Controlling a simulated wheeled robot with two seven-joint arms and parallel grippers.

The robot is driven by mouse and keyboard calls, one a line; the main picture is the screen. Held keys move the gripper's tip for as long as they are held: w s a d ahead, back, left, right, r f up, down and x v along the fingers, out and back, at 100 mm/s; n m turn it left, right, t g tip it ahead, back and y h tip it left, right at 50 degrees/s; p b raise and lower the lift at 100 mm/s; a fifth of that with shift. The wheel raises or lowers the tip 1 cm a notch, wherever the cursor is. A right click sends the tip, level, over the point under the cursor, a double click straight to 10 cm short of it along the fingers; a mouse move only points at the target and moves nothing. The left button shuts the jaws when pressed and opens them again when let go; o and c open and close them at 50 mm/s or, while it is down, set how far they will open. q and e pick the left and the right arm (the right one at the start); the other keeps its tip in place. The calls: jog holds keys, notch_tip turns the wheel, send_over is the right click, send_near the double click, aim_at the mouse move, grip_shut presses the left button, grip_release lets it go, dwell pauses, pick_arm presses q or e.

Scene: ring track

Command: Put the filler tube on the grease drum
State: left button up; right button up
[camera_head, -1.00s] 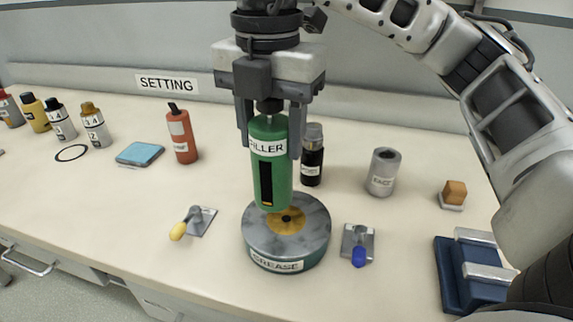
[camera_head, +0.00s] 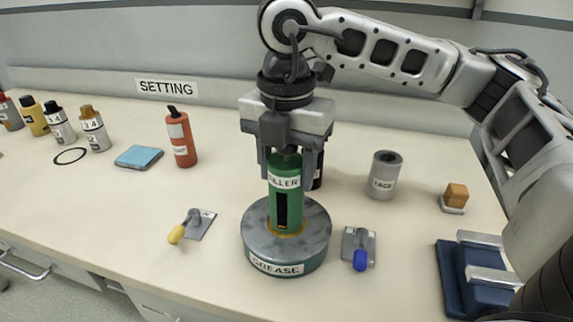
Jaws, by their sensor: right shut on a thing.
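The green filler tube (camera_head: 285,200), with a white FILLER label and a dark window, stands upright over the middle of the grease drum. Its lower end meets the yellow-brown centre of the drum's lid; I cannot tell whether it is fully seated. The grease drum (camera_head: 262,250) is a low round drum with a grey metal top and a GREASE label, resting on the bench. My right gripper (camera_head: 291,165) comes from above and is shut on the upper part of the filler tube. My left gripper is not in view.
A yellow-handled tool (camera_head: 192,226) lies left of the drum and a blue-handled one (camera_head: 359,250) right. A blue stand (camera_head: 453,282) is at right.

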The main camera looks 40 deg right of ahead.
jog(key=o, duration=1.4)
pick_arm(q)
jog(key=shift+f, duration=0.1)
pick_arm(e)
jog(key=shift+r+p, duration=0.35)
notch_tip(320, 180, up, 11)
jog(key=shift+f+p, duration=0.1)
jog(key=shift+p, duration=0.9)
jog(key=shift+r, duration=0.25)
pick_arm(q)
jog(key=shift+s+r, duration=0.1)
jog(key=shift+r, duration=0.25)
pick_arm(e)
jog(key=shift+r, duration=0.15)
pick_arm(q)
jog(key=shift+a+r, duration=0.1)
